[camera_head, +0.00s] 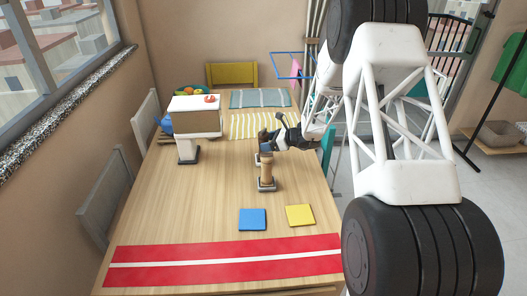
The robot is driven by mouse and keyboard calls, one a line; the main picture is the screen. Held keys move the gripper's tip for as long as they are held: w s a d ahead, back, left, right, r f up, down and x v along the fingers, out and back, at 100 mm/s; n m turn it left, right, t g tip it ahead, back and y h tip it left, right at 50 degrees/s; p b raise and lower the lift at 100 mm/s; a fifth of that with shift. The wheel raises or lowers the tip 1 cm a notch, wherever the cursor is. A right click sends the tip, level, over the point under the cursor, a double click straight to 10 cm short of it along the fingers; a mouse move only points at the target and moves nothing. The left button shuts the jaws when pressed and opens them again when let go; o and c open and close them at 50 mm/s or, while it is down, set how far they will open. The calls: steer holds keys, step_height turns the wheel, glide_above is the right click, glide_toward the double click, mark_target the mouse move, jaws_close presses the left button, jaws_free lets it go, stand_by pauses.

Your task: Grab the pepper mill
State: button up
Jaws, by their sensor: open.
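The pepper mill (267,172) appears to be the small upright light-wood piece with a dark base, near the middle of the wooden table (200,225). My gripper (265,147) is open at the mill's upper end, coming in from the right. The fingers are small and dark and overlap the mill's top in the picture. I cannot tell whether they touch it or stand around it. A small blue patch shows at the fingertips. The mill's top is partly hidden.
A white and brown box-like thing on a stand (195,118) stands to the left. Blue (252,219) and yellow (300,215) squares and a red runner (220,262) lie in front. Striped cloths (250,125) lie behind. Chairs line the left edge. Bare table surrounds the mill's left side.

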steer(key=shift+x, duration=1.05)
steer(key=shift+c, duration=0.2)
steer(key=c, duration=1.1)
steer(key=shift+r, duration=5)
